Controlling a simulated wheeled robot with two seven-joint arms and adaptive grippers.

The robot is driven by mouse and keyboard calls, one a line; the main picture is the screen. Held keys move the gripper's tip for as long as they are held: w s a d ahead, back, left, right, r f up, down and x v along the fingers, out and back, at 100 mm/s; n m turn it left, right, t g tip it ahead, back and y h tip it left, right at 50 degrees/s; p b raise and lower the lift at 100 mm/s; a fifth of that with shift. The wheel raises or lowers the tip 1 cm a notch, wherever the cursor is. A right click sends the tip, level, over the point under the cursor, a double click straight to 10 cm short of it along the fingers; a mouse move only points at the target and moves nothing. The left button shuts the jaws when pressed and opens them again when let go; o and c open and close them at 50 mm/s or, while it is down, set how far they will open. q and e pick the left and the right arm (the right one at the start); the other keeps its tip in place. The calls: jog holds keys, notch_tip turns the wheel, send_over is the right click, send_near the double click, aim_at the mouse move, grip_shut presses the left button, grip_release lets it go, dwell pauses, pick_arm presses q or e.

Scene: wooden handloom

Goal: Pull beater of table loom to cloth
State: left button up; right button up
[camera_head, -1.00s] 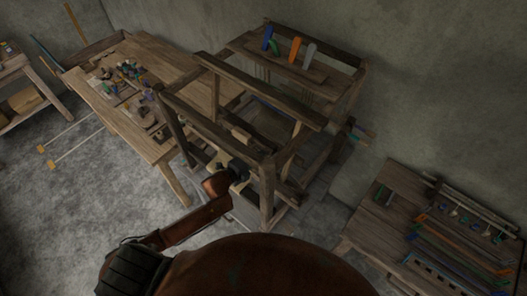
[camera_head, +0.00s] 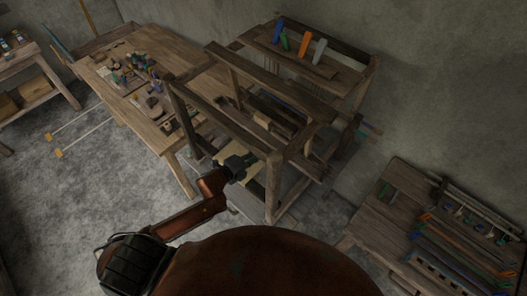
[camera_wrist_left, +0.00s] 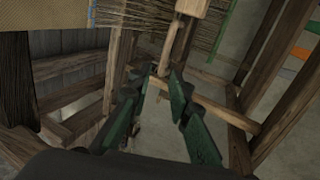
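The wooden table loom (camera_head: 240,68) stands in the middle of the head view. In the left wrist view, a tan woven cloth (camera_wrist_left: 40,14) is at the upper left, with pale threads (camera_wrist_left: 125,22) beside it. A wooden handle (camera_wrist_left: 177,42) with a pale block (camera_wrist_left: 191,7) at its top runs down toward my left gripper (camera_wrist_left: 160,77). I take it as part of the beater. The gripper's green fingers are apart, with the handle's lower end between or just beyond the tips. Contact is unclear. In the head view my left gripper (camera_head: 240,166) is at the loom's near side. My right gripper is not seen.
Loom posts (camera_head: 274,187) and rails closely surround the left gripper. A workbench (camera_head: 165,138) with small items stands to the left. A lower table (camera_head: 370,222) with coloured sticks is at the right. Open floor (camera_head: 95,185) lies at the left front.

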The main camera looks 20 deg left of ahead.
pick_arm(q)
jog(key=v, duration=0.7)
jog(key=shift+s, duration=0.3)
jog(key=shift+a+r, duration=0.1)
jog(key=shift+a, duration=0.05)
